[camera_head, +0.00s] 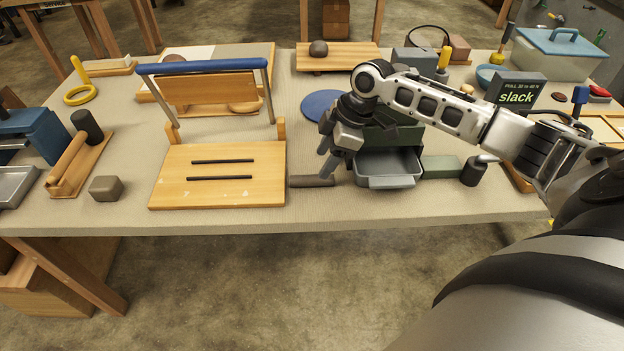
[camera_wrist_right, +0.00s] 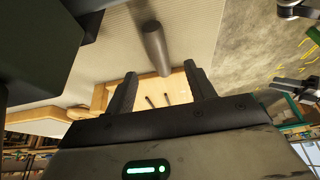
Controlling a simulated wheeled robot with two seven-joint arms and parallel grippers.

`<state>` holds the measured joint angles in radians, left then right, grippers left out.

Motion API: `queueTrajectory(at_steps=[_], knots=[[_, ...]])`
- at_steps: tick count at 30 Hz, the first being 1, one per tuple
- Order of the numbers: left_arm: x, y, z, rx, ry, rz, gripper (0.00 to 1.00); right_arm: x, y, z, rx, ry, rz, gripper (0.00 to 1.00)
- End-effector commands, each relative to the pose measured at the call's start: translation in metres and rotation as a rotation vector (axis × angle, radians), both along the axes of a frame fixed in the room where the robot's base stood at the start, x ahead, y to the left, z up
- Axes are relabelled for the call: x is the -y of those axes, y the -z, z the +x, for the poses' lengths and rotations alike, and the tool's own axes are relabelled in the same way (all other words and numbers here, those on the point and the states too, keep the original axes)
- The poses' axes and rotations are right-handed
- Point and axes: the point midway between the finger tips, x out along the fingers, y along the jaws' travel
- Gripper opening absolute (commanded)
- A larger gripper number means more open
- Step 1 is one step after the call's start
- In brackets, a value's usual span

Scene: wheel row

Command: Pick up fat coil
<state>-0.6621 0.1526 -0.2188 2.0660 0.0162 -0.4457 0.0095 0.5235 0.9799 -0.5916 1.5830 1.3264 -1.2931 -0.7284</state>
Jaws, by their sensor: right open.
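The fat coil, a thick dark grey roll (camera_head: 312,181), lies on the table just right of the wooden board, near the front edge. It also shows in the right wrist view (camera_wrist_right: 155,47), beyond the fingertips and roughly in line with the gap between them. My right gripper (camera_head: 330,167) is open and empty, above and close to the right end of the fat coil. Its two fingers also show in the right wrist view (camera_wrist_right: 161,78). My left gripper does not show in the head view.
A grey open drawer (camera_head: 391,182) juts out right of my right gripper. A blue-handled frame (camera_head: 203,66) stands behind the board. A grey block (camera_head: 106,189) sits at the left. A green block (camera_head: 440,166) and dark cylinder (camera_head: 473,172) stand right of the drawer.

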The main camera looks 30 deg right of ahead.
Motion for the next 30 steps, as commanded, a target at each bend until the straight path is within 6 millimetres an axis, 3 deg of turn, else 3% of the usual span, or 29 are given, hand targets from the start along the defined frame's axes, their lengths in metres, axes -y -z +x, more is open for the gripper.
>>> queueTrajectory(at_steps=[7, 16, 30], knots=[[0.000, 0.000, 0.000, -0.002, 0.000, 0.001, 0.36, -0.007, 0.017, 0.004, 0.000, 0.000, 0.000, 0.55], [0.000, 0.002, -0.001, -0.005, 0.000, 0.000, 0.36, -0.020, 0.053, 0.012, 0.001, 0.000, 0.000, 0.55], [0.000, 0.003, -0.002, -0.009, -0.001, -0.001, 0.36, -0.020, 0.057, 0.013, 0.002, 0.001, -0.001, 0.55]])
